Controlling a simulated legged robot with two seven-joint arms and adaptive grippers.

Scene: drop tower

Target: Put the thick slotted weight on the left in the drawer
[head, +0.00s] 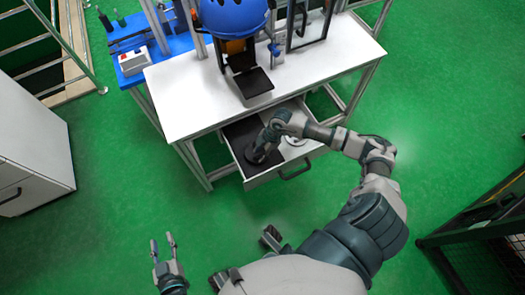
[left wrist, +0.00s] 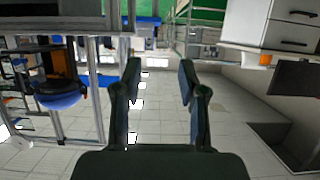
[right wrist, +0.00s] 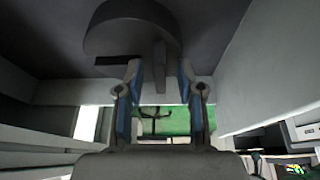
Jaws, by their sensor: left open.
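The drawer (head: 262,179) is pulled out under the white bench top. Its left part has a dark floor. A dark round slotted weight (head: 257,157) lies there, partly hidden by my right gripper (head: 264,143). In the right wrist view the weight (right wrist: 115,32) is a thick dark grey disc with a slot, on the drawer floor just beyond the fingertips. My right gripper (right wrist: 160,80) is open, its fingers apart with a narrow grey tab showing between them, not visibly touched. My left gripper (head: 163,243) is open and empty, away from the bench; it also shows in the left wrist view (left wrist: 160,75).
A pale object (head: 296,141) lies in the drawer's right part, partly behind my right arm. A blue dome-shaped device (head: 233,17) stands on the white bench (head: 190,95). A white cabinet (head: 35,145) stands at left, a dark mesh fence (head: 485,240) at right.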

